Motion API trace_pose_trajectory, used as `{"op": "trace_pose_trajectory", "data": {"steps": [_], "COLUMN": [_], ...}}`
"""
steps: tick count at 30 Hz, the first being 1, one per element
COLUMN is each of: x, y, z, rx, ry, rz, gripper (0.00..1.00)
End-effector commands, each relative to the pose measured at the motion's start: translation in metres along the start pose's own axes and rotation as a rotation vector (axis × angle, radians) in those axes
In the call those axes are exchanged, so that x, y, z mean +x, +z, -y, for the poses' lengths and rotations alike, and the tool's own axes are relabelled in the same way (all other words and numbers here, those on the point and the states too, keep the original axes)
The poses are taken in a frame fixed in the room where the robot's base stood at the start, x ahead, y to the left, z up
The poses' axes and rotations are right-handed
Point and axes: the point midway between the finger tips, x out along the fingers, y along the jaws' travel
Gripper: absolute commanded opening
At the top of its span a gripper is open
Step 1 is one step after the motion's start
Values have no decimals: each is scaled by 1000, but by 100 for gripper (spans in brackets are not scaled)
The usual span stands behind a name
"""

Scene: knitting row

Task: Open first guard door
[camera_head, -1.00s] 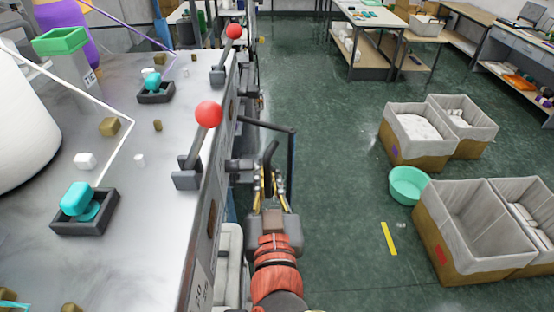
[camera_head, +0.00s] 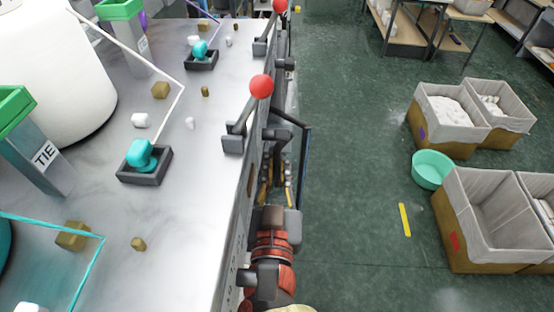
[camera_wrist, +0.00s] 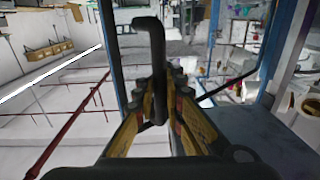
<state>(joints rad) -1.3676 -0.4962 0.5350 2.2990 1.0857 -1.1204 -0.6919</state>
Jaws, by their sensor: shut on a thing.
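The guard door (camera_head: 304,150) shows in the head view as a narrow dark-blue frame standing out from the machine's right side, below the red-ball lever. In the wrist view its blue posts (camera_wrist: 287,55) flank a black hooked handle (camera_wrist: 151,60). My gripper (camera_head: 276,187) is beside the machine's side, at the door. In the wrist view my gripper (camera_wrist: 158,85) has its yellow-and-dark fingers shut around the handle's lower part. The fingers hide that part, and the handle is hard to make out in the head view.
The machine's grey top (camera_head: 195,235) fills the left, with red-ball levers (camera_head: 261,87) along its edge. Fabric-lined bins (camera_head: 488,215) and a teal basin (camera_head: 432,170) stand on the right.

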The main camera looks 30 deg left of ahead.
Motion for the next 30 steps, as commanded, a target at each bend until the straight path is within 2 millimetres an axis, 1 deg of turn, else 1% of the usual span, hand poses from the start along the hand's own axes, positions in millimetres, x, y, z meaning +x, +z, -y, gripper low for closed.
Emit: {"op": "trace_pose_trajectory", "data": {"steps": [3,4,14,23,26,30], "x": [0,0,0,1,4,13], "y": [-2,-1,0,0,1,2], "z": [-2,-2,-1,-1,-5,-17], "rx": [1,0,0,0,0,0], "ry": [5,5,2,2,5,14], "rz": [-4,-3,-1,0,-1,-1], "gripper": [0,10,28,28,28,28]}}
